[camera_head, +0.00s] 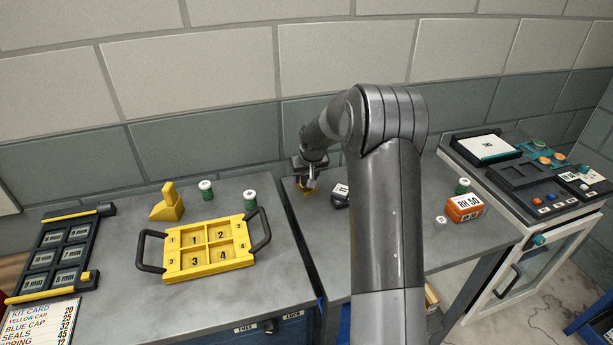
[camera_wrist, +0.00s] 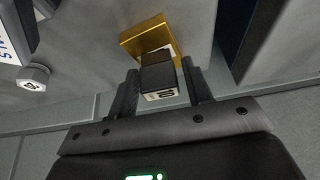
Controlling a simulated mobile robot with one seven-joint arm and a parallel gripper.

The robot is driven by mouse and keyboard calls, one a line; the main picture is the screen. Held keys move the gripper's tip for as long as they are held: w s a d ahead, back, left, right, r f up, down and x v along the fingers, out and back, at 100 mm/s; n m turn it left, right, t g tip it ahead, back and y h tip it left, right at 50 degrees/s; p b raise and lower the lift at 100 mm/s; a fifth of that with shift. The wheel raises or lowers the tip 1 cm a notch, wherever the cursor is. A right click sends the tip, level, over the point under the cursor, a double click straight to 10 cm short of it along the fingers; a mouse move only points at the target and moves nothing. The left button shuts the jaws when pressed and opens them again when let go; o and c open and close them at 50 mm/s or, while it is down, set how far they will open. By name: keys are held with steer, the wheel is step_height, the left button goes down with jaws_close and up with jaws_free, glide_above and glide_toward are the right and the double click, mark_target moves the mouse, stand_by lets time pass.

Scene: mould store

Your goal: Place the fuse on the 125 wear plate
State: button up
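The fuse appears to be the small black block with a white number label (camera_wrist: 158,75) between the fingers of my gripper (camera_wrist: 160,80) in the wrist view. I cannot tell whether fuse and plate touch. In the head view my gripper (camera_head: 308,174) is low over the yellow block (camera_head: 307,190), near the back of the right table; the fuse is hidden there.
An orange box marked RH 50 (camera_head: 464,208) stands further right. The yellow numbered tray (camera_head: 209,265) is on the left table, beyond a gap.

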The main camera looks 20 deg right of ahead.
steer(key=shift+o, duration=0.6)
steer(key=shift+r, duration=0.3)
steer(key=s+a+r, duration=0.2)
steer(key=s+r, duration=0.4)
steer(key=r, duration=0.3)
steer(key=s+a+r, duration=0.2)
steer(key=s+r, duration=0.4)
steer(key=r, duration=0.2)
steer(key=s+a+r, duration=0.1)
steer(key=s+a, duration=0.2)
steer(key=s, duration=1.3)
steer(key=s+a+r+t, duration=0.1)
steer(key=s+a+r, duration=0.1)
steer(key=s, duration=1.4)
steer(key=shift+a+r, duration=0.15)
steer(key=shift+a, duration=0.35)
